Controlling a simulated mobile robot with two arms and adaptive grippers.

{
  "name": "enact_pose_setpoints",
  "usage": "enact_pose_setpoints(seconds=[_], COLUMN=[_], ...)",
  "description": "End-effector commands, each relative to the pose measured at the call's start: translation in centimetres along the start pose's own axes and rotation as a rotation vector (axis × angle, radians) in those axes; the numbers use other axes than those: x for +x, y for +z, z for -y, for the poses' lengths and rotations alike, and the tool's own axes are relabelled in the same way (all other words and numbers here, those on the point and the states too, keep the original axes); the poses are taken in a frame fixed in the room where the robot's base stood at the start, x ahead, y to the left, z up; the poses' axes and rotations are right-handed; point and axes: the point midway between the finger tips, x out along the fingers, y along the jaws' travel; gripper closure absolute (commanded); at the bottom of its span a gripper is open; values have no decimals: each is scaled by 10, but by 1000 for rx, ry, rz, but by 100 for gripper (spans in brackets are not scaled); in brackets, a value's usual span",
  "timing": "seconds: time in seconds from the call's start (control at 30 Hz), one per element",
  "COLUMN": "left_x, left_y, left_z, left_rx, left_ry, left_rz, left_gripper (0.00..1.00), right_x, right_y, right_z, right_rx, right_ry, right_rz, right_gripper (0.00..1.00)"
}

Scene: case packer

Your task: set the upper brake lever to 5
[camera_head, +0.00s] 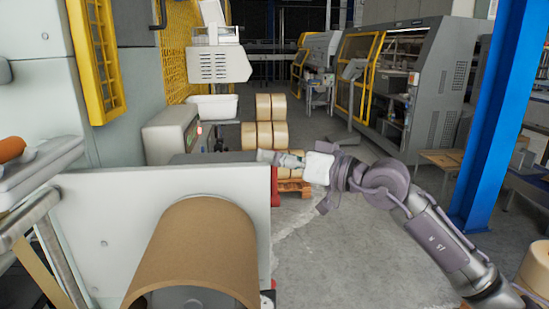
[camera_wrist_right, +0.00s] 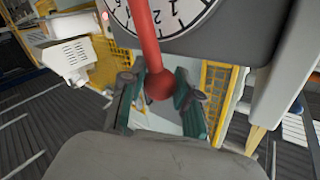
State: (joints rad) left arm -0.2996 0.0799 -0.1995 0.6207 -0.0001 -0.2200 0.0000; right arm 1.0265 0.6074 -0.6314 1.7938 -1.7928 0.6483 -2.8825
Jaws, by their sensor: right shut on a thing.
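The brake lever is a red rod with a round red knob (camera_wrist_right: 158,85) in the right wrist view. It runs up across a white dial (camera_wrist_right: 182,12) with black numbers on a grey housing (camera_wrist_right: 240,30). The dial is cut off at the top, so I cannot tell the lever's setting. My right gripper (camera_wrist_right: 159,92) has its green-grey fingers on either side of the knob, shut on it. In the head view my right gripper (camera_head: 268,158) is at the far end of the pale panel, and the lever it holds cannot be made out. My left gripper is not in view.
A large brown paper roll (camera_head: 200,245) stands out before the pale panel (camera_head: 110,225). A red part (camera_head: 274,187) is at the panel's right edge. Stacked tan rolls (camera_head: 265,135) on a pallet lie behind.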

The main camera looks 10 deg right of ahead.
Motion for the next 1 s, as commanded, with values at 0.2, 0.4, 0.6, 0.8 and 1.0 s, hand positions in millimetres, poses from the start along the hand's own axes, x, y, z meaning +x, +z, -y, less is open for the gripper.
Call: enact_pose_setpoints(seconds=[0.2, 0.4, 0.6, 0.8, 1.0], left_x=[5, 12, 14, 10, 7], left_y=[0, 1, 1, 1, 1], left_z=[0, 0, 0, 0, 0], left_rx=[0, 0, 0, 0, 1], left_ry=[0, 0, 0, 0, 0], left_rz=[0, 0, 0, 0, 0], left_gripper=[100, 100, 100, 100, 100], right_x=[4, 11, 21, 29, 34], right_y=[-2, -8, -12, -14, -13], right_z=[-4, -14, -26, -37, -45], right_rx=[45, 147, 272, 382, 458], right_ry=[12, 41, 75, 105, 125], right_rz=[30, 98, 182, 256, 307], right_gripper=[100, 100, 100, 100, 100])
